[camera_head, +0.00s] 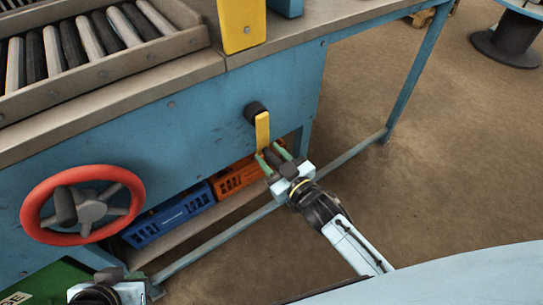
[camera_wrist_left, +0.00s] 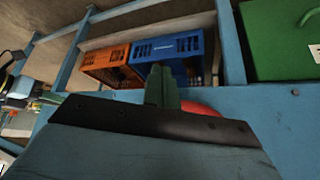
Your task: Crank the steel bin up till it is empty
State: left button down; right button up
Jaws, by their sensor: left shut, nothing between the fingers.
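A yellow crank arm (camera_head: 262,130) hangs down from a black hub on the blue bench front in the head view. My right gripper (camera_head: 273,156) is at its lower end, its green fingers on either side of a dark handle. Whether they press on it I cannot tell. My left gripper (camera_head: 118,274) is low at the left, below the red handwheel (camera_head: 33,212), empty; its green fingers are together in the left wrist view (camera_wrist_left: 163,84), and part of the red wheel shows behind them. I cannot make out the steel bin in either view.
A blue crate (camera_head: 170,218) and an orange crate (camera_head: 237,178) stand under the bench. A green box (camera_head: 50,283) is at the lower left. A roller conveyor (camera_head: 110,72) and a yellow bracket (camera_head: 240,25) are on top. Open floor lies to the right.

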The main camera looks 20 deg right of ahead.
grip_shut()
